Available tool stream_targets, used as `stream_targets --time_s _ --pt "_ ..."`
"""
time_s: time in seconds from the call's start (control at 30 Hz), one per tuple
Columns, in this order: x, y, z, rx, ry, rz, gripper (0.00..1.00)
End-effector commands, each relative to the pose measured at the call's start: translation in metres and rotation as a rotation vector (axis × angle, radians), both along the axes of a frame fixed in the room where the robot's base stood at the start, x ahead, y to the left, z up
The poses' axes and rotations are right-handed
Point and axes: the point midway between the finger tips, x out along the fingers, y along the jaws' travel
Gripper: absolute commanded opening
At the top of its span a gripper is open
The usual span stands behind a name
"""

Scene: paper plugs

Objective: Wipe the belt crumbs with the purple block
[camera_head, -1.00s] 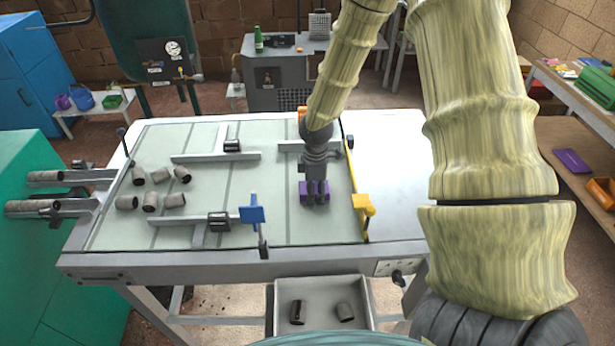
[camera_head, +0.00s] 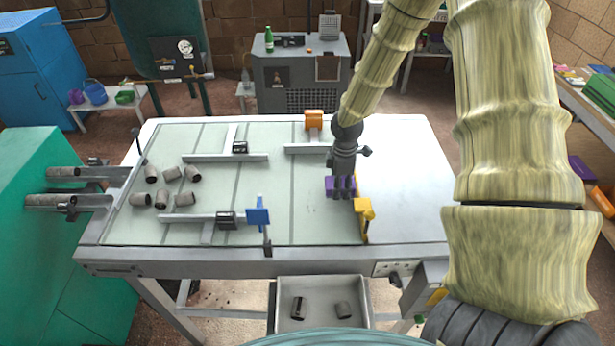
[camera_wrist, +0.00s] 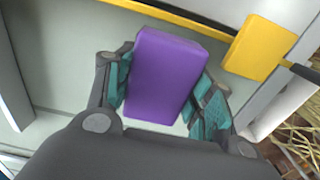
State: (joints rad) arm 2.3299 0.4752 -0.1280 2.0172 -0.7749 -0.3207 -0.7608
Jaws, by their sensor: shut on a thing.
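The purple block (camera_head: 331,187) is between the fingers of my gripper (camera_head: 342,188), low over the right end of the pale green belt (camera_head: 290,215). In the wrist view the purple block (camera_wrist: 163,75) sits between the teal-padded fingers of my gripper (camera_wrist: 160,85), which is shut on it. The block is right beside the yellow strip and yellow piece (camera_head: 363,215). I cannot tell for sure whether the block touches the belt. I make out no crumbs on the belt in either view.
Several grey paper plugs (camera_head: 162,198) lie on the belt's left part. Metal guide bars (camera_head: 225,158), a blue paddle (camera_head: 258,216) and an orange piece (camera_head: 314,119) stand along the belt. A grey bin (camera_head: 320,323) with two plugs is below the front edge. The right tabletop (camera_head: 405,165) is clear.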

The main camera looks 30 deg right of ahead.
Motion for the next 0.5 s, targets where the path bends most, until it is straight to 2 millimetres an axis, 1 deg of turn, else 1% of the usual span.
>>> stream_targets --time_s 0.03,0.1,0.5 --pt "0.001 0.001 0.009 0.0 -0.001 0.001 0.31" --pt "0.001 0.001 0.015 0.0 -0.001 0.002 0.31" --pt "0.006 0.008 0.046 0.0 -0.001 0.013 0.31"
